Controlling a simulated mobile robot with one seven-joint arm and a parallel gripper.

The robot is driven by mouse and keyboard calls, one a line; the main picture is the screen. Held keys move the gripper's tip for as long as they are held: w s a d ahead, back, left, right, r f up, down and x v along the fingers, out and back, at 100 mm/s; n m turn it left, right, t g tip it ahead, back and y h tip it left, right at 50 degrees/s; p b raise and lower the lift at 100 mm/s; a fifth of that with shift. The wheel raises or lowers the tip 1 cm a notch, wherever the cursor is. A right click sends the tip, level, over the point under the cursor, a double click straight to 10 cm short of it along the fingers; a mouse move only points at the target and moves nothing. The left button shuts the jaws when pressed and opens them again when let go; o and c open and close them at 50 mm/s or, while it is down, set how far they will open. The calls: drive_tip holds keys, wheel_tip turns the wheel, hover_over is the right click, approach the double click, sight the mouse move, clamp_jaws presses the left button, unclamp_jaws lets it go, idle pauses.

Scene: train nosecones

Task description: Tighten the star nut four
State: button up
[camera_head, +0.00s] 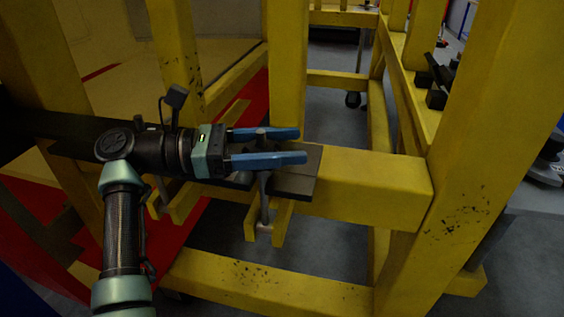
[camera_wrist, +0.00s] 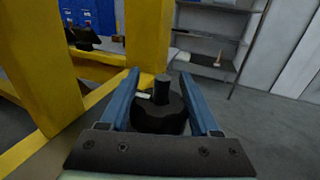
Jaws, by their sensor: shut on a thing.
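A dark star nut (camera_wrist: 160,117) with a threaded stud (camera_wrist: 162,88) rising through it sits between my two blue fingers in the wrist view. My gripper (camera_head: 301,145) is shut on the nut, with a finger on each side. In the head view the stud top (camera_head: 262,134) shows between the fingers, and most of the nut is hidden by the near finger. A grey bolt shaft (camera_head: 265,203) runs down below the gripper into a yellow bracket (camera_head: 279,222). I cannot read any number on the nut.
A dark flat plate (camera_head: 302,174) lies at the end of a yellow beam (camera_head: 375,185), just under the fingers. Thick yellow posts (camera_head: 288,70) and a right-hand post (camera_head: 480,130) stand close around. Dark blocks (camera_head: 437,98) lie on the right beam. A shelf (camera_wrist: 212,50) stands farther back.

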drive_tip(key=shift+b, duration=0.3)
drive_tip(key=o, duration=1.4)
drive_tip(key=shift+d, duration=0.1)
drive_tip(key=shift+a+b, duration=0.45)
drive_tip(key=shift+a, duration=3.35)
